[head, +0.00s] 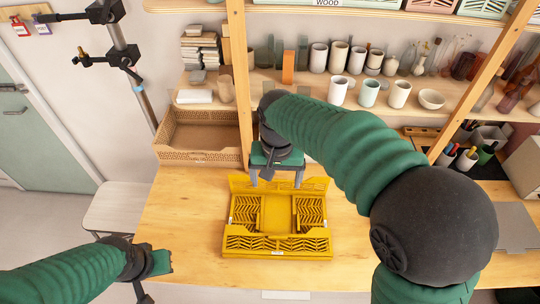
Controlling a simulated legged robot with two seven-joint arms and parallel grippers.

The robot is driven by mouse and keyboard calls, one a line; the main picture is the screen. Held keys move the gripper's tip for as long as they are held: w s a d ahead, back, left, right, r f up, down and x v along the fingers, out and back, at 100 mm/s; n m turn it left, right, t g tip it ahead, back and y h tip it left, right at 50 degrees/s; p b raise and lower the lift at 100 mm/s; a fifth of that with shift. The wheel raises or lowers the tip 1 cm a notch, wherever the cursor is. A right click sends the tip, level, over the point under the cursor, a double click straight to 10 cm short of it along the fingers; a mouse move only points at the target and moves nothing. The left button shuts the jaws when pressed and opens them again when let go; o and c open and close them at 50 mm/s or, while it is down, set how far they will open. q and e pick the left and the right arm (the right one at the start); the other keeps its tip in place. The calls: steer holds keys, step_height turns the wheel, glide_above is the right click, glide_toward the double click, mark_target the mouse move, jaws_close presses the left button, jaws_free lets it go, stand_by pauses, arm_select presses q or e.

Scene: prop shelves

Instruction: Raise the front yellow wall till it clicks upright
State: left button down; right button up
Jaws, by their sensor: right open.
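The yellow folding crate (262,212) lies on the wooden table in the head view. Its near wall (290,245) is a lattice panel with a small pale label low on it; I cannot tell whether it is fully upright. Patterned side panels lie folded inward on the floor. The far yellow wall (312,186) shows as a low strip along the back edge. My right gripper (276,180) points down at this far edge, open, its two grey fingers apart; contact is unclear. My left gripper (158,264) is low at the left, away from the crate; its fingers are unclear.
A tan perforated bin (200,157) stands behind the crate at left. Shelves with cups (338,90) and glassware rise behind, with wooden posts (238,75). A grey laptop-like slab (515,228) lies at right. The table left of the crate is clear.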

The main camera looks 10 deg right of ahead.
steer(key=s+d+f+n+t+b, duration=0.1)
steer(key=s+d+f+n+b, duration=0.1)
steer(key=s+d+f+b, duration=0.5)
steer(key=s+d+f+n+t+b, duration=0.1)
steer(key=s+f, duration=0.4)
steer(key=f, duration=0.6)
steer(key=m+g+b, duration=0.3)
glide_above(278, 236)
step_height(278, 236, down, 3)
step_height(278, 236, down, 15)
steer(key=shift+p, duration=0.65)
steer(key=shift+s+a+f, duration=0.1)
steer(key=shift+f, duration=0.3)
jaws_close()
